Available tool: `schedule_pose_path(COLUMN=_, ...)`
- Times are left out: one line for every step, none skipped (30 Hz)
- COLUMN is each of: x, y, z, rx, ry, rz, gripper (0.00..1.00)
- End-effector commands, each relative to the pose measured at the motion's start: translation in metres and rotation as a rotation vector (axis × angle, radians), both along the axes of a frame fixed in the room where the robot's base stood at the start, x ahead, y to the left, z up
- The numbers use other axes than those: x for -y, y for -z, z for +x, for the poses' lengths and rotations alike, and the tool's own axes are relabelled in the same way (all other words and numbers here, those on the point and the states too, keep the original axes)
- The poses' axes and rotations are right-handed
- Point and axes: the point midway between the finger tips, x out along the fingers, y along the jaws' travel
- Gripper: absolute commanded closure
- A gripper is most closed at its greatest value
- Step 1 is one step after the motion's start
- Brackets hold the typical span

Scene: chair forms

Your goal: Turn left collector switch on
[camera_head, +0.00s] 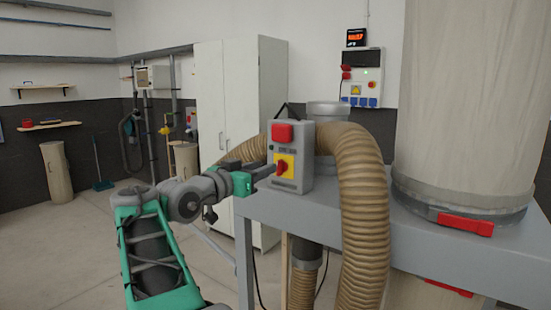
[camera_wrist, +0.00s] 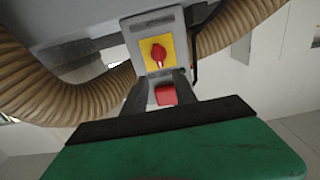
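The switch box (camera_head: 305,150) is a grey upright box on the grey metal frame. It has a red block (camera_head: 283,132) on top and a red rotary knob (camera_head: 283,167) on a yellow plate below. My gripper (camera_head: 268,172) reaches it from the left, its tips close to the yellow plate; contact cannot be told. The wrist view shows the box upside down, with the knob (camera_wrist: 158,54) beyond the fingertips and the red block (camera_wrist: 165,95) seen between the fingers. My gripper (camera_wrist: 160,84) is open there, with nothing held. The knob's pointer looks tilted from upright.
A ribbed tan hose (camera_head: 365,200) curves behind and right of the box. A large filter bag (camera_head: 470,110) with a red latch (camera_head: 465,224) stands right. A white cabinet (camera_head: 240,110) is behind. Open floor lies to the left.

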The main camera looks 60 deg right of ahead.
Motion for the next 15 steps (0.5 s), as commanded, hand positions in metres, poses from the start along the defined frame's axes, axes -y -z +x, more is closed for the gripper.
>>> schedule_pose_path(x=0.007, y=-0.002, z=-0.002, rx=-0.001, ry=0.004, rz=0.0, gripper=0.66)
schedule_pose_path(x=0.011, y=-0.002, z=-0.003, rx=-0.002, ry=0.003, rz=0.001, gripper=0.66)
schedule_pose_path(x=0.019, y=-0.002, z=-0.004, rx=-0.003, ry=0.003, rz=0.002, gripper=0.66)
schedule_pose_path(x=0.025, y=-0.002, z=-0.005, rx=-0.003, ry=0.002, rz=0.002, gripper=0.66)
schedule_pose_path(x=0.031, y=-0.003, z=-0.006, rx=-0.003, ry=0.003, rz=0.002, gripper=0.66)
schedule_pose_path(x=0.039, y=-0.003, z=-0.007, rx=-0.002, ry=0.002, rz=0.003, gripper=0.66)
schedule_pose_path(x=0.045, y=-0.002, z=-0.008, rx=-0.002, ry=0.001, rz=0.004, gripper=0.66)
schedule_pose_path(x=0.05, y=-0.002, z=-0.009, rx=-0.001, ry=0.0, rz=0.004, gripper=0.66)
schedule_pose_path(x=0.056, y=-0.002, z=-0.009, rx=-0.001, ry=-0.001, rz=0.004, gripper=0.66)
schedule_pose_path(x=0.06, y=-0.002, z=-0.009, rx=-0.001, ry=-0.002, rz=0.004, gripper=0.66)
schedule_pose_path(x=0.063, y=-0.002, z=-0.01, rx=-0.001, ry=-0.002, rz=0.003, gripper=0.66)
schedule_pose_path(x=0.067, y=-0.001, z=-0.01, rx=-0.001, ry=-0.003, rz=0.003, gripper=0.66)
schedule_pose_path(x=0.068, y=-0.001, z=-0.01, rx=0.0, ry=-0.004, rz=0.003, gripper=0.66)
schedule_pose_path(x=0.07, y=0.0, z=-0.01, rx=0.0, ry=-0.005, rz=0.003, gripper=0.66)
schedule_pose_path(x=0.071, y=0.0, z=-0.01, rx=0.0, ry=-0.006, rz=0.003, gripper=0.66)
